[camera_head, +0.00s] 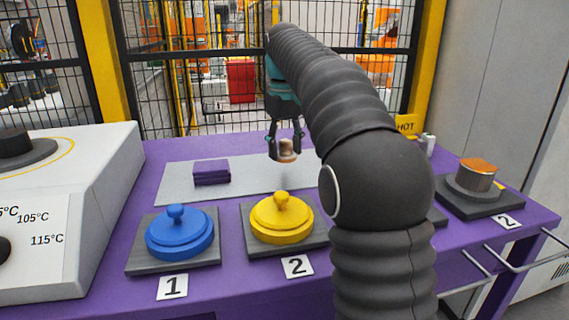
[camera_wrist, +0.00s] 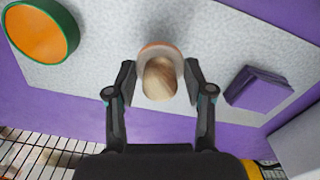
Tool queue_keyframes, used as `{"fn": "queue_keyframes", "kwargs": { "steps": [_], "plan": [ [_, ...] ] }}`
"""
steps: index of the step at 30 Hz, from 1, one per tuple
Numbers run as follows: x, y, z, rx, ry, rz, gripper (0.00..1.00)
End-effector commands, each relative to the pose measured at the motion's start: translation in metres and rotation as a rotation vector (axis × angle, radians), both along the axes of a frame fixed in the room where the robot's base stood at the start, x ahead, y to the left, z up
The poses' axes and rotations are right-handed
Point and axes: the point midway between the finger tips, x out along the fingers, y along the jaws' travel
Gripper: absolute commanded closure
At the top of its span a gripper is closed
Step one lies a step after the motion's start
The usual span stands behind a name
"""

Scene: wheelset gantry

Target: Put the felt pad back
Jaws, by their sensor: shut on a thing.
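My gripper (camera_head: 285,147) is shut on a small round piece with a pale wooden knob and an orange-brown rim, which looks like the felt pad (camera_head: 287,155). It is held over the light grey mat (camera_head: 245,191), apparently above its surface. In the wrist view the wooden knob of the felt pad (camera_wrist: 158,78) sits between the two fingertips of my gripper (camera_wrist: 160,88). Its underside is hidden.
A purple block stack (camera_head: 211,172) lies on the mat. In front stand a blue lidded pot (camera_head: 179,236) and a yellow one (camera_head: 282,220). A metal cylinder (camera_head: 476,177) stands at right. An orange disc with green rim (camera_wrist: 40,32) shows in the wrist view.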

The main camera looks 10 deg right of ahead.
Motion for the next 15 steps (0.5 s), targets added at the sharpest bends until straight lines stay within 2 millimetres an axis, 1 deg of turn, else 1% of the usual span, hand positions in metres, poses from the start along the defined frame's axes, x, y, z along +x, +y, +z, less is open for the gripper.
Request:
{"fn": "queue_keyframes", "kwargs": {
  "steps": [3, 7, 10, 15],
  "plan": [
    [-0.001, 0.000, -0.017, 0.000, 0.003, 0.000, 0.80],
    [-0.001, 0.000, -0.033, 0.000, 0.002, 0.000, 0.80],
    [-0.001, 0.000, -0.038, 0.000, 0.001, 0.000, 0.80],
    [0.000, 0.000, -0.038, 0.000, 0.000, 0.001, 0.80]
  ]
}}
